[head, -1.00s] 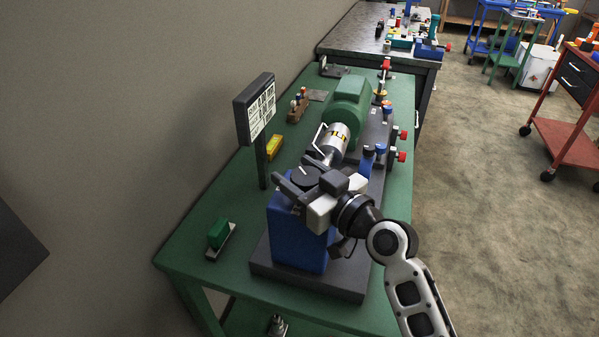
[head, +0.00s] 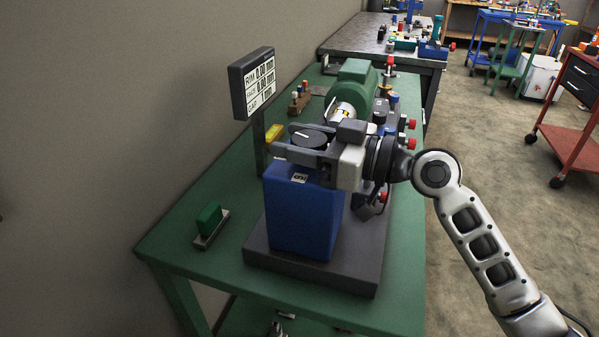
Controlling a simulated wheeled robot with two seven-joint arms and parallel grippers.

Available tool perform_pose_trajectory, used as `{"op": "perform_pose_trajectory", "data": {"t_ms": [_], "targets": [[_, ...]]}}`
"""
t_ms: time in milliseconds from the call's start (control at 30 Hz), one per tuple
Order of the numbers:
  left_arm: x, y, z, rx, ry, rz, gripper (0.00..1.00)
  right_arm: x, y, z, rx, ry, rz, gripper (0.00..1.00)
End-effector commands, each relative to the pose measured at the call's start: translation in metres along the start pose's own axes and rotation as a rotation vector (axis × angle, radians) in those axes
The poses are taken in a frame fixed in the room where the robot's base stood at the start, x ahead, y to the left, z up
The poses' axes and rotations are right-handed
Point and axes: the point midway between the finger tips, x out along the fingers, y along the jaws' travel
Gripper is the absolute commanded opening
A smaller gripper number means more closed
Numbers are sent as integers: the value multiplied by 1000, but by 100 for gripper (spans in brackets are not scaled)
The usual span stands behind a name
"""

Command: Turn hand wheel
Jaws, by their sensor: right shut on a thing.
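The hand wheel (head: 309,139) is a black disc with a white line across its top, on top of a blue block (head: 300,215). My right gripper (head: 291,141) reaches over the block from the right. It is shut on the wheel, with one finger along its near side and the other at its far side, partly hidden. A display (head: 257,82) on a post stands behind the wheel to the left and shows rim, face and gap readings. My left gripper is not in view.
A green motor (head: 353,88) with a silver coupling (head: 341,112) stands behind the block, beside red and blue knobs. A green block on a small base (head: 209,222) lies at the left of the green table (head: 185,222). Carts and open floor are to the right.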

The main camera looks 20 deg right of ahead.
Motion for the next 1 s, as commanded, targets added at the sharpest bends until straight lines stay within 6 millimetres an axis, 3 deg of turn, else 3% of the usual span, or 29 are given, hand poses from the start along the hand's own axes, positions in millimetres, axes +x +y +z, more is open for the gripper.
{"op": "perform_pose_trajectory", "data": {"t_ms": [33,233,600,1000], "targets": [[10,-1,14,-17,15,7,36,0,1,12,-10,1,-36,24],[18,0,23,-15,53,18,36,0,-2,8,-5,2,-181,25],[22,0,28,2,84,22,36,0,-5,2,-1,2,-332,25],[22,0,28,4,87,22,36,-1,-6,0,1,1,-353,25]]}}
